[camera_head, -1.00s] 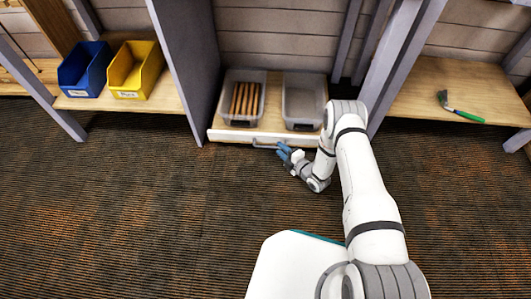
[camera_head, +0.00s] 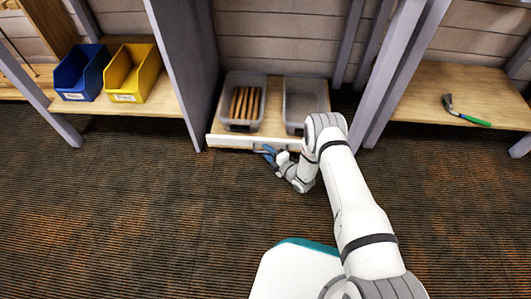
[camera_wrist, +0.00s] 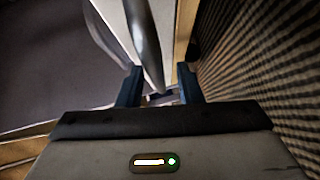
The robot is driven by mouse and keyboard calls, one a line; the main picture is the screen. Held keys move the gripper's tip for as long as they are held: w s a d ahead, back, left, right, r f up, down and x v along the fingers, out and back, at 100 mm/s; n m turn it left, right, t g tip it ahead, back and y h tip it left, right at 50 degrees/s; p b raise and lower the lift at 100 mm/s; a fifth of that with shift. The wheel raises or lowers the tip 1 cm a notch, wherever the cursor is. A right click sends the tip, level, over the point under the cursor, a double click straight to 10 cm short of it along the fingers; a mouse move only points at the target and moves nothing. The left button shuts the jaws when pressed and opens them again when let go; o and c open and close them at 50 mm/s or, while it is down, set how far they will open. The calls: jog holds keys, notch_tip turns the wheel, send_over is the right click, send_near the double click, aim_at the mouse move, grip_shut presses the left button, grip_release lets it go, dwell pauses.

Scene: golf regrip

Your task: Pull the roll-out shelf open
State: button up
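The roll-out shelf (camera_head: 215,142) sits low in the middle bay, with its pale front board facing me. It carries two clear grey bins. Its metal handle is mostly hidden by my gripper (camera_head: 268,154) in the head view. In the wrist view the handle bar (camera_wrist: 145,45) runs between the two blue fingers of my gripper (camera_wrist: 159,80), closer to the left finger. The fingers are apart, with a visible gap on the right side of the bar. I cannot tell whether the left finger touches it.
The left bin (camera_head: 242,102) on the shelf holds several brown sticks; the right bin (camera_head: 305,100) looks empty. A blue bin (camera_head: 83,72) and a yellow bin (camera_head: 133,73) stand on the left shelf. A green-handled tool (camera_head: 466,112) lies on the right shelf. The carpet in front is clear.

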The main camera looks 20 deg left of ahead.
jog(key=shift+c, duration=0.2)
grip_shut()
